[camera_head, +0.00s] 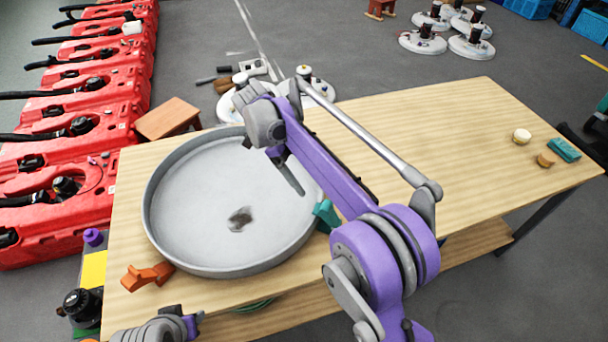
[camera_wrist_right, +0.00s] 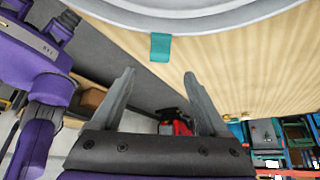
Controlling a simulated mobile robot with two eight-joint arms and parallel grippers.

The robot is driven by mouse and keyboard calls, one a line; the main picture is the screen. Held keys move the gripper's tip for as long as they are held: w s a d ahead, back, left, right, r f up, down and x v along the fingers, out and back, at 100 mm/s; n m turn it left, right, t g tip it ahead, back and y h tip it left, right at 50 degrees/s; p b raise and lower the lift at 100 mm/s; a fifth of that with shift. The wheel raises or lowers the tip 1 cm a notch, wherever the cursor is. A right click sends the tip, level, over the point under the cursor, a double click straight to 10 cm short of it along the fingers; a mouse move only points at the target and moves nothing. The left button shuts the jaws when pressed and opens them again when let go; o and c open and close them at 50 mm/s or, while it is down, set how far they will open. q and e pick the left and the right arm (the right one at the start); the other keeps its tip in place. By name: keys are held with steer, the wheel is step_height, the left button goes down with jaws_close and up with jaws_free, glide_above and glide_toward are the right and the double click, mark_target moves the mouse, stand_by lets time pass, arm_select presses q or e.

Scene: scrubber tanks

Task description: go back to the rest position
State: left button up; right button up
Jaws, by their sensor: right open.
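My right arm reaches up across the table in the head view, and its right gripper (camera_head: 289,176) hangs over the right part of a round grey tray (camera_head: 160,236), partly hidden by the purple arm. In the right wrist view the right gripper (camera_wrist_right: 160,72) is open, with nothing between its two grey fingers. A small teal object (camera_wrist_right: 160,47) lies beyond the fingertips on the table; it also shows in the head view (camera_head: 326,214) beside the tray's right rim. A grey and purple part of my left arm shows at the bottom left; its fingers are out of view.
The wooden table (camera_head: 440,140) is clear to the right except for a cream piece (camera_head: 522,136), a tan piece (camera_head: 546,160) and a teal block (camera_head: 564,150). An orange piece (camera_head: 146,276) lies at the front left. Red tanks (camera_head: 90,110) line the left side.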

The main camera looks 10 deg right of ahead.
steer(key=s+d+r+n+t+y+p, duration=0.1)
steer(key=s+d+n+t, duration=0.1)
steer(key=s+n, duration=0.35)
steer(key=s+d+r+n+t+y+p, duration=0.1)
steer(key=s+d+r+n+t+y, duration=0.1)
steer(key=s+n, duration=0.35)
steer(key=s+d+f+n+t+y+p, duration=0.1)
steer(key=s+f+n+t, duration=0.4)
steer(key=s+n, duration=0.8)
steer(key=shift+f+n+y+p, duration=0.45)
steer(key=shift+f+n+y, duration=0.05)
steer(key=shift+f+n, duration=0.1)
